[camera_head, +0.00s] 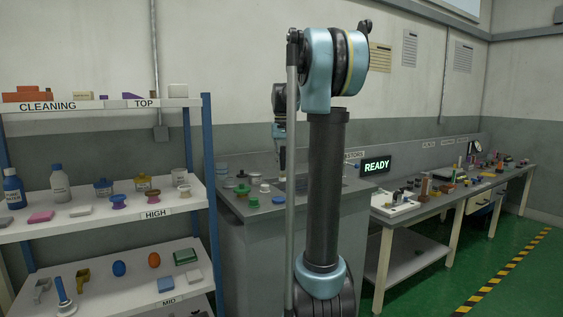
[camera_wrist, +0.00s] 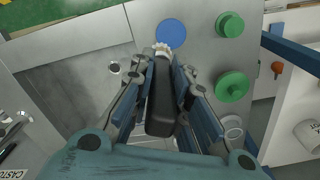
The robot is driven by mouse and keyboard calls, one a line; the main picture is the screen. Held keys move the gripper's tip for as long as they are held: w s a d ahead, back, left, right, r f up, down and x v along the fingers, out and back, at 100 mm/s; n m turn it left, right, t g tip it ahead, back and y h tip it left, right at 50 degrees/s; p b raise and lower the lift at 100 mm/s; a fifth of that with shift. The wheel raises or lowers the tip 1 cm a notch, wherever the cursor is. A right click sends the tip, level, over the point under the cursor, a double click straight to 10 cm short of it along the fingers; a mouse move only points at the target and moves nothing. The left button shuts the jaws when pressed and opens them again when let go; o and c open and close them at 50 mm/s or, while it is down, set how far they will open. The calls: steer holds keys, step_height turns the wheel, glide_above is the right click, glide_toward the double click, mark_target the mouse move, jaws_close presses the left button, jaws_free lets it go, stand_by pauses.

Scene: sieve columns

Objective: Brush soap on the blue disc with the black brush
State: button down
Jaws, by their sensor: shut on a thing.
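The blue disc (camera_wrist: 172,33) lies flat on the grey counter top at the top middle of the wrist view. My gripper (camera_wrist: 170,80) is shut on the black brush (camera_wrist: 161,105), whose dark handle lies between the fingers. The brush's pale bristle end (camera_wrist: 163,49) points toward the disc and appears at its lower left edge. I cannot tell whether the bristles touch the disc. I cannot make out soap.
Green knobbed pieces (camera_wrist: 230,25) (camera_wrist: 232,86) and a whitish round piece (camera_wrist: 232,127) stand right of the disc. The counter (camera_head: 250,240) stands between a cleaning shelf (camera_head: 95,230) and a long cluttered bench (camera_head: 440,200). A lit READY sign (camera_head: 376,165) is behind.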

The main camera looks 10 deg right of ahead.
mark_target(284, 170)
steer(key=shift+f, duration=3.45)
steer(key=shift+a+f, duration=0.1)
steer(key=shift+s+a, duration=0.25)
steer(key=shift+s, duration=0.05)
steer(key=shift+s+a, duration=0.1)
steer(key=shift+a, duration=0.25)
steer(key=shift+s+a+f, duration=0.1)
steer(key=shift+s+a, duration=0.1)
steer(key=shift+a, duration=0.4)
steer(key=shift+s+a+f, duration=0.1)
steer(key=shift+s+a, duration=0.1)
steer(key=shift+a, duration=0.4)
steer(key=shift+w, duration=0.15)
steer(key=d, duration=0.2)
steer(key=w+d, duration=0.1)
steer(key=d, duration=0.1)
steer(key=shift+w, duration=0.15)
steer(key=shift+d+r, duration=0.15)
steer(key=shift+r, duration=0.95)
steer(key=shift+a+r, duration=0.2)
steer(key=shift+r, duration=2.7)
